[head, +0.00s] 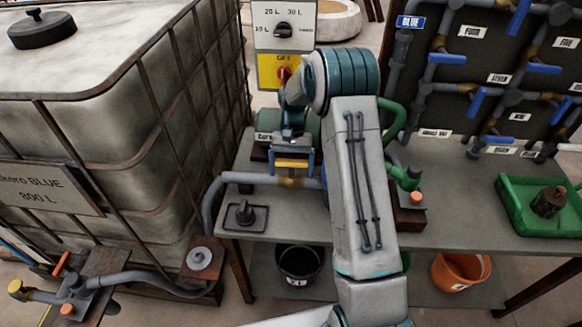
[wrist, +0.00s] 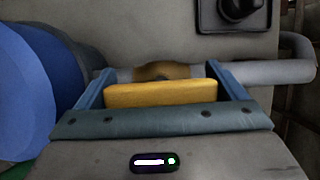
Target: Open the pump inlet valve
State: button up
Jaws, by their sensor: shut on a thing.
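The pump inlet valve has a brass body (head: 293,182) on the grey pipe (head: 248,178) that runs from the left along the bench. Its yellow handle (wrist: 160,93) lies between the two blue fingers of my gripper (wrist: 160,82). The handle looks roughly in line with the pipe. In the head view, my gripper (head: 291,166) is right above the valve, shut on the handle (head: 291,163). The brass body also shows just beyond the handle in the wrist view (wrist: 155,71). My wrist hides part of the pump side.
A black switch on a plate (head: 245,213) sits on the bench in front of the pipe. A caged tank (head: 120,100) stands at the left. A selector panel (head: 284,25) is behind. A green tray (head: 515,205) and a blue-handled valve board (head: 480,80) are at the right.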

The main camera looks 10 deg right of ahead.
aim_at(291, 160)
jog(key=o, duration=0.7)
jog(key=shift+r, duration=0.1)
jog(key=v, duration=0.6)
jog(key=shift+w+r, duration=0.2)
jog(key=shift+r, duration=0.05)
jog(key=shift+w+r, duration=0.15)
jog(key=shift+r, duration=0.3)
